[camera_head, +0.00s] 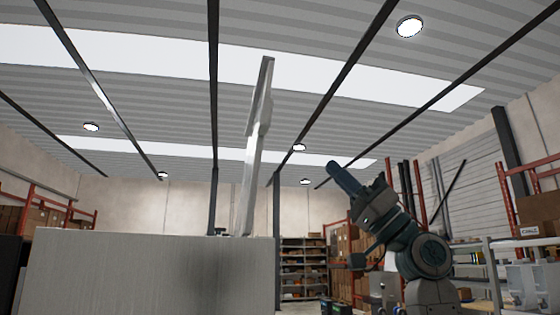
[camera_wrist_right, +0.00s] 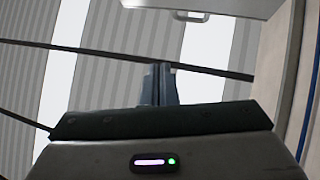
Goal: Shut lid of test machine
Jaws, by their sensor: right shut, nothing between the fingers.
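The test machine (camera_head: 150,275) is a pale grey box in the lower left of the head view. Its lid (camera_head: 251,165) stands up nearly vertical at the box's right part, seen almost edge-on and leaning slightly right at the top. My right gripper (camera_head: 337,170) is to the right of the lid, apart from it, with fingers pointing up and left. Its fingers (camera_wrist_right: 158,84) are shut and empty in the right wrist view. A pale panel (camera_wrist_right: 225,8) crosses the top of that view; I cannot tell if it is the lid. My left gripper is out of view.
Shelves with boxes (camera_head: 303,270) stand in the background. A grey rack with light bins (camera_head: 525,280) is at the far right. The space between the lid and my right gripper looks clear.

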